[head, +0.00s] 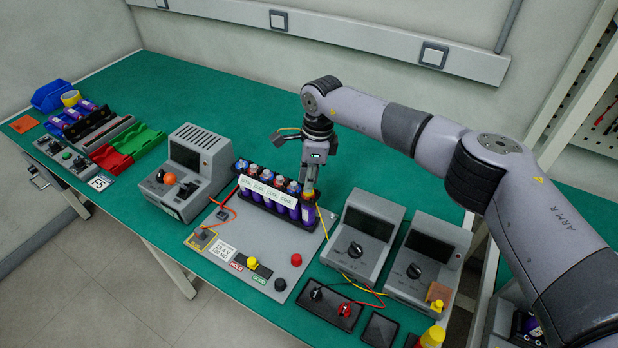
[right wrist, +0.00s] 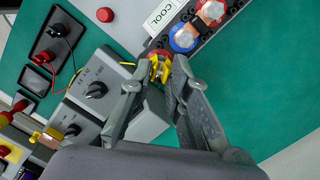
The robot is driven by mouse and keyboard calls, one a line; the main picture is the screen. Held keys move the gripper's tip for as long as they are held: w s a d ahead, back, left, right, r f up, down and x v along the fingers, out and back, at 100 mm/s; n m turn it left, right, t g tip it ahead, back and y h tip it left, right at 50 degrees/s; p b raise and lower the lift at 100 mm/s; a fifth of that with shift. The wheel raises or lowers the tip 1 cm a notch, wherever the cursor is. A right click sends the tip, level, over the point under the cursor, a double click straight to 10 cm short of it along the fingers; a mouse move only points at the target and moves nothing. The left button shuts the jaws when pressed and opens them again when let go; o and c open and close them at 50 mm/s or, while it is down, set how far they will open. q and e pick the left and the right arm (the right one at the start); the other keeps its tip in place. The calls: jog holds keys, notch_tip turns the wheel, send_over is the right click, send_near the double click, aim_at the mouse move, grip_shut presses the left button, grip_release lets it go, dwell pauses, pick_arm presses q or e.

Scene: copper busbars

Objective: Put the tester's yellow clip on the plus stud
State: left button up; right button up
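My right gripper (head: 309,192) reaches down at the right end of a row of purple cells (head: 268,196) marked COOL. In the right wrist view its fingers (right wrist: 160,72) are closed in on the yellow clip (right wrist: 164,72), which shows between the tips. A red part (right wrist: 153,54), seemingly the plus stud, lies right behind the clip; the fingers partly hide it, and I cannot tell whether they touch. A thin yellow wire (head: 324,229) runs from there towards a grey instrument (head: 362,236) with a dark screen and knob. My left gripper is out of view.
A second grey instrument (head: 431,262) stands to the right. A black box (head: 331,308) with red and black knobs lies in front. Another grey unit (head: 187,172) stands left.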

jog(key=o, duration=0.5)
jog(key=shift+c, duration=0.2)
jog(key=shift+r+p, duration=1)
jog(key=shift+r, duration=2)
